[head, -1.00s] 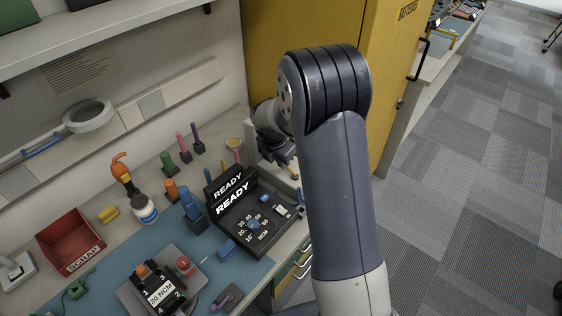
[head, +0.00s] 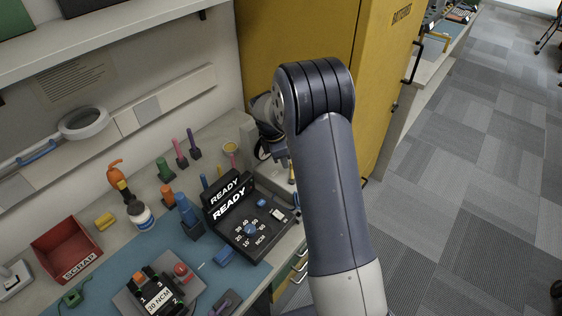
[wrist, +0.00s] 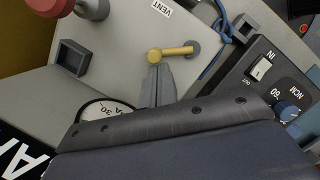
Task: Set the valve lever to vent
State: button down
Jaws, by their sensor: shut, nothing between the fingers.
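In the wrist view, the yellow valve lever (wrist: 174,51) lies nearly level across the picture on a pale grey panel (wrist: 120,65). A round yellow end is at its left and a grey round piece at its right. A VENT label (wrist: 162,8) is on the panel above it in the picture. My gripper (wrist: 157,68) has its fingers together just below the lever's left end; I cannot tell whether they touch it. In the head view, my gripper is mostly hidden behind my arm, beside the yellow cabinet.
A round gauge (wrist: 104,111) is left of my fingers. A red knob (wrist: 48,5) is at the upper left, and a blue cable (wrist: 219,45) runs right of the lever. The black READY unit (head: 251,232) stands on the bench near my arm. The aisle floor (head: 470,210) is clear.

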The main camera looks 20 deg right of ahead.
jog(key=d+m, duration=0.1)
jog(key=m, duration=0.1)
jog(key=d+m+g, duration=0.1)
jog(key=m, duration=0.2)
jog(key=shift+w, duration=0.1)
jog(key=shift+a, duration=0.1)
jog(key=shift+s+a, duration=0.3)
jog(key=shift+s, duration=0.45)
jog(key=b+v, duration=0.1)
jog(key=v, duration=0.9)
jog(key=shift+r+b, duration=0.3)
jog(key=shift+r, duration=0.1)
jog(key=shift+w, duration=0.15)
